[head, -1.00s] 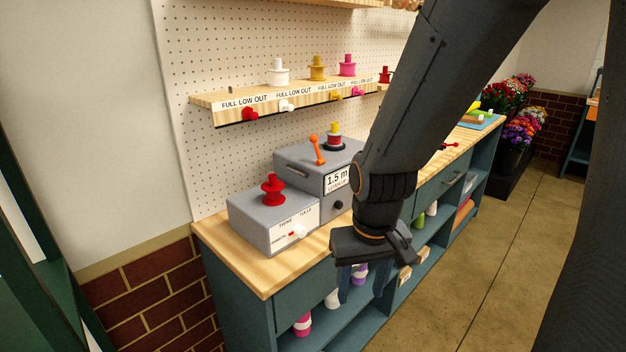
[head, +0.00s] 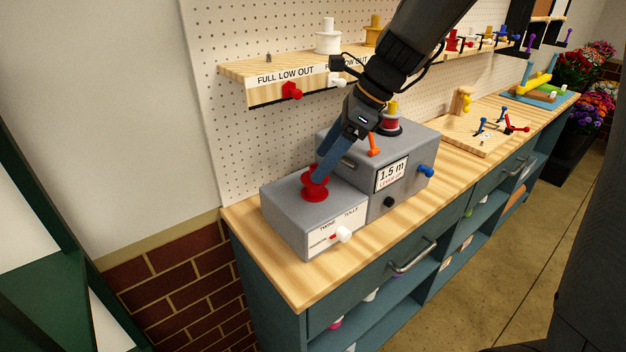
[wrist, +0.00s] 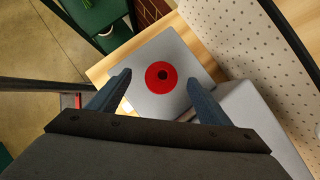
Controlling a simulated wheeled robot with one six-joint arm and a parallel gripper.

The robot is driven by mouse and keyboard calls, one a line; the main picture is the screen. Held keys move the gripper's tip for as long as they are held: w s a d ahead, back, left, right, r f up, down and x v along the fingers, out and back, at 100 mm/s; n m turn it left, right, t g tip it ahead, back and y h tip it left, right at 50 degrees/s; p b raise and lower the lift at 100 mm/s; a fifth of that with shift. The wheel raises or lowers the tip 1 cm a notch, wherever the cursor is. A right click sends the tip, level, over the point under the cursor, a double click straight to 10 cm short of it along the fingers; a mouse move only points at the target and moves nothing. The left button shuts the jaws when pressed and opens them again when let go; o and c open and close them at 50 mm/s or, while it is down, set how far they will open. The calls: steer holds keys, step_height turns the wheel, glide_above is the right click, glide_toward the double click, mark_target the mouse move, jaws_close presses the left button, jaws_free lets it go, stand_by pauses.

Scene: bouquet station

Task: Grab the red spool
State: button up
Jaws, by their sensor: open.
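The red spool (head: 315,188) stands upright on top of the lower grey box (head: 290,210) at the left end of the counter. My gripper (head: 320,176) is at the spool from above, its blue fingers hiding the spool's upper part in the head view. In the wrist view the red spool (wrist: 162,76) shows from above as a red disc with a dark centre hole. It lies between and a little beyond the two fingertips (wrist: 160,80), with a clear gap on each side. My gripper is open and empty.
A taller grey box (head: 400,150) with a 1.5 m display, an orange lever (head: 374,145) and another spool adjoins on the right. A shelf (head: 250,72) with a white spool (head: 328,36) hangs above. Pegboard is behind; free wooden counter (head: 440,170) lies to the right.

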steer(key=shift+d+f+p+x, duration=0.15)
steer(key=shift+p+x, duration=0.1)
steer(key=shift+x, duration=0.8)
steer(key=shift+d+p+x, duration=0.15)
steer(key=shift+p+x, duration=0.15)
steer(key=shift+x, duration=0.75)
steer(key=shift+d+f+p+x, duration=0.1)
steer(key=shift+d+p+x, duration=0.15)
steer(key=shift+x, duration=0.8)
steer(key=shift+w+a, duration=0.15)
steer(key=c, duration=1.3)
steer(key=shift+r, duration=0.15)
